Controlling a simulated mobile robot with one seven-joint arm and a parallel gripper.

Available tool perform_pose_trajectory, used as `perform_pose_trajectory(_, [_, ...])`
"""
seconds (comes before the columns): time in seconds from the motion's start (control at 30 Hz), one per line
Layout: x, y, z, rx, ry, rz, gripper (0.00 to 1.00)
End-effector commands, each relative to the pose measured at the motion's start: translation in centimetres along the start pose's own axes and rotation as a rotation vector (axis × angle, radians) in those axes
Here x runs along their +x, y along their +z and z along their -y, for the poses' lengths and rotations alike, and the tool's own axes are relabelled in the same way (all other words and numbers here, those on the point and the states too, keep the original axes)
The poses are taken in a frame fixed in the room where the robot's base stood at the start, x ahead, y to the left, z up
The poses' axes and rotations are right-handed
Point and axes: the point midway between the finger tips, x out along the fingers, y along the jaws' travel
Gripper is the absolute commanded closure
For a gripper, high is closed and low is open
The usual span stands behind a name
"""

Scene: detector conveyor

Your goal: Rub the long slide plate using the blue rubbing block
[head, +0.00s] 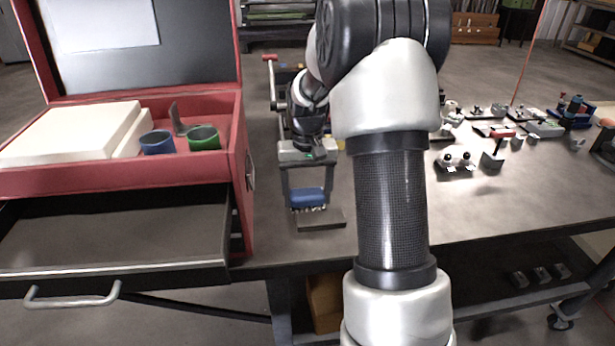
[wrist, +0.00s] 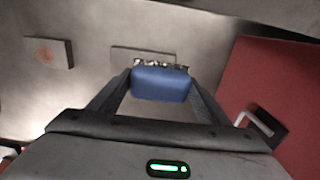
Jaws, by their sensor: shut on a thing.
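My gripper (head: 308,199) is shut on the blue rubbing block (head: 307,196), which sits between the two fingertips. The block also shows between the fingers in the wrist view (wrist: 160,84), with a rough dark-and-light edge along its far side. A flat grey plate (head: 322,221) lies on the table just in front of and below the block. A long flat plate also shows in the wrist view (wrist: 143,53), partly behind the block. I cannot tell whether the block touches it. A shorter plate with a reddish-brown spot (wrist: 48,52) lies to the left in the wrist view.
A red toolbox (head: 240,150) stands close on the left, with an open drawer (head: 110,235), a blue ring (head: 157,143) and a green ring (head: 204,138). Several small parts stand on the grey table (head: 480,215) at the right. My arm hides the table's middle.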

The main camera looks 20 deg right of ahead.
Motion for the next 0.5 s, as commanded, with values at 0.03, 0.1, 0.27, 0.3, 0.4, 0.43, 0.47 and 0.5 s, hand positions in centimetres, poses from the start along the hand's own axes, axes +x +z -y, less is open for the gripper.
perform_pose_trajectory(0.03, [-0.9,0.0,0.0,0.000,0.000,-0.001,0.54])
perform_pose_trajectory(0.1, [-1.6,0.0,0.1,0.000,0.000,-0.001,0.54])
perform_pose_trajectory(0.27, [-3.0,0.0,0.2,-0.001,0.001,-0.002,0.54])
perform_pose_trajectory(0.3, [-3.2,0.0,0.2,-0.001,0.001,-0.002,0.54])
perform_pose_trajectory(0.4, [-3.6,0.0,0.2,-0.001,0.001,-0.002,0.54])
perform_pose_trajectory(0.43, [-3.6,0.1,0.2,-0.001,0.001,-0.002,0.54])
perform_pose_trajectory(0.47, [-3.6,0.1,0.2,-0.001,0.001,-0.002,0.54])
perform_pose_trajectory(0.5, [-3.6,0.1,0.2,-0.001,0.001,-0.002,0.54])
